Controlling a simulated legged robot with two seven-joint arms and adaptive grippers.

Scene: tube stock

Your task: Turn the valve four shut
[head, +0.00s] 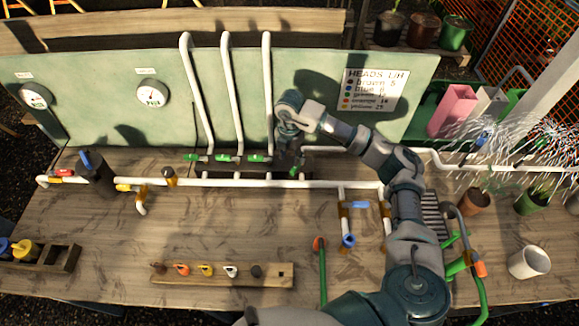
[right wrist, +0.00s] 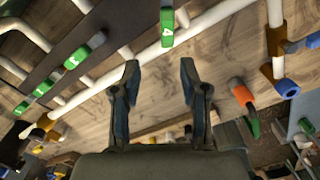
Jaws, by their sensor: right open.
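Valve four has a green handle with a pale number mark (right wrist: 167,27), at the top middle of the right wrist view. It stands at an angle to the white main pipe, unlike the other green handles, which lie roughly along it. In the head view my right arm and gripper largely hide it. My right gripper (right wrist: 160,68) is open and empty, its two fingers apart. In the right wrist view the handle shows just beyond the gap between the fingertips; I see no contact. In the head view this gripper points down over the pipes. My left gripper is not in view.
Three other green handles (head: 225,158) sit left of my gripper on upright-pipe branches. The main pipe (head: 280,184) crosses the wooden bench. A blue-handled branch (head: 348,240) and a green hose (head: 322,275) stand nearer. Water sprays at the right. A wooden tag rack (head: 222,281) lies in front.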

